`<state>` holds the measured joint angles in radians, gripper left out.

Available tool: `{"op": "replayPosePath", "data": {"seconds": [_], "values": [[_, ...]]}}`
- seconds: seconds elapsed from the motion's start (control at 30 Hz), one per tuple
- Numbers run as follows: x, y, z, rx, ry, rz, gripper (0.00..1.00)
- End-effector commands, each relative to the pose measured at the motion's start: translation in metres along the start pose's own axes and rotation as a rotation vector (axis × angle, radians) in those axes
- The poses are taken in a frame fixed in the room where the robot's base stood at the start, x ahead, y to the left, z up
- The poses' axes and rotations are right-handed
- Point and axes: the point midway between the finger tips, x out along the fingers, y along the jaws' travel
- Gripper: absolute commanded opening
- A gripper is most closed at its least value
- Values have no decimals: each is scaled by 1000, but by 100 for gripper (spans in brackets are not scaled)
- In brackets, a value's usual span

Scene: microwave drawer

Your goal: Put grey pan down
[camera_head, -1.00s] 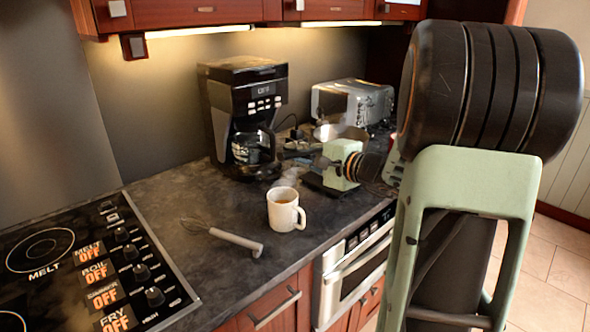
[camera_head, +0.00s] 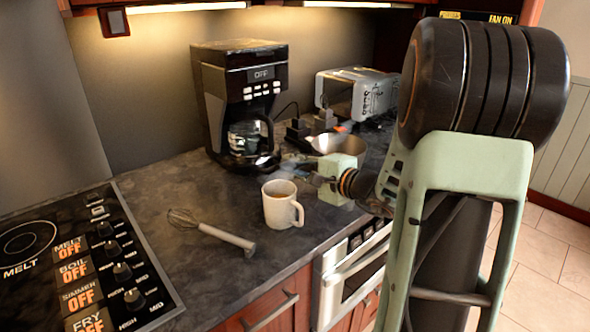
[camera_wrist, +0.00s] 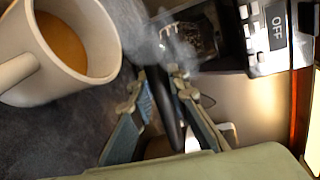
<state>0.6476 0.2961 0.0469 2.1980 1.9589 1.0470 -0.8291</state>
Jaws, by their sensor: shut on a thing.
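The grey pan (camera_head: 343,150) is at the right end of the counter, between the coffee maker and the toaster. Its metal bowl shows partly behind my gripper (camera_head: 314,179). In the wrist view my gripper (camera_wrist: 160,78) is closed around a dark handle (camera_wrist: 168,112). The pan's bowl is not clear there. I cannot tell whether the pan's bottom touches the counter.
A white mug (camera_head: 281,207) of brown drink stands close in front of my gripper. A whisk (camera_head: 215,230) lies to its left. The coffee maker (camera_head: 238,105) and toaster (camera_head: 358,93) stand behind. The cooktop (camera_head: 75,265) is at left; counter (camera_head: 150,208) beside it is clear.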

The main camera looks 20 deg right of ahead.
Motion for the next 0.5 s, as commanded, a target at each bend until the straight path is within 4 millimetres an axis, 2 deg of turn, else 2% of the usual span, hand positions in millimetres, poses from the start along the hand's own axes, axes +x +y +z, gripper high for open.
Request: {"op": "replayPosePath", "data": {"seconds": [0.43,0.47,0.5], "values": [[1,5,0,-8,1,-8,0],[1,7,0,-3,1,-4,16],[1,6,0,-3,1,-3,21]]}}
